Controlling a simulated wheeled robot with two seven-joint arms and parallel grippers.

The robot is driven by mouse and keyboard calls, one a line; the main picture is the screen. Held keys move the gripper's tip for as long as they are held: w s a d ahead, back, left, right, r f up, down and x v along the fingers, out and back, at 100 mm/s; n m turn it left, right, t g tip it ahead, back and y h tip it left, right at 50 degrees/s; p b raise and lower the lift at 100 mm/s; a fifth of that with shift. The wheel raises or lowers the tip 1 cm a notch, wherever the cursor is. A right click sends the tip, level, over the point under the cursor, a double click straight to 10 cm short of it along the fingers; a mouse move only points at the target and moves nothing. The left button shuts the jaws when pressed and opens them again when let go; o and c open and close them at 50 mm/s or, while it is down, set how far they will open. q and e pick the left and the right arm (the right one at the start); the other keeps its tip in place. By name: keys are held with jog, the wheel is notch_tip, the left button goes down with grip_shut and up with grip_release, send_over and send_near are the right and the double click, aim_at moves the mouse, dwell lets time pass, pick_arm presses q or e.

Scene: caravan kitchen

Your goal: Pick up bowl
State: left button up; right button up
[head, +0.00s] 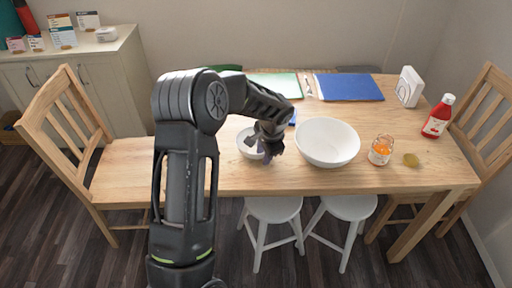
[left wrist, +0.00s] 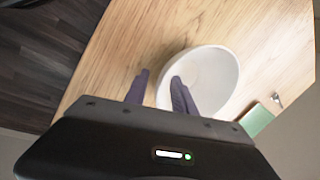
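A small white bowl (head: 246,148) stands on the wooden table, left of a larger white bowl (head: 327,143). My left gripper (head: 268,148) is over the right side of the small bowl and hides part of it. In the left wrist view a white bowl (left wrist: 215,78), apparently the small one, lies by my left gripper (left wrist: 159,90). The fingers are apart: one is outside the rim, the other overlaps the bowl's near side, seemingly inside it. Whether either finger touches the bowl cannot be told. My right gripper is not in view.
A blue folder (head: 349,87) and a green board (head: 277,86) lie at the back. Two white stools (head: 273,209) stand in front. The table's left part is clear.

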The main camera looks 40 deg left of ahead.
pick_arm(q)
jog(key=shift+c, duration=0.5)
grip_shut()
dwell(0.8)
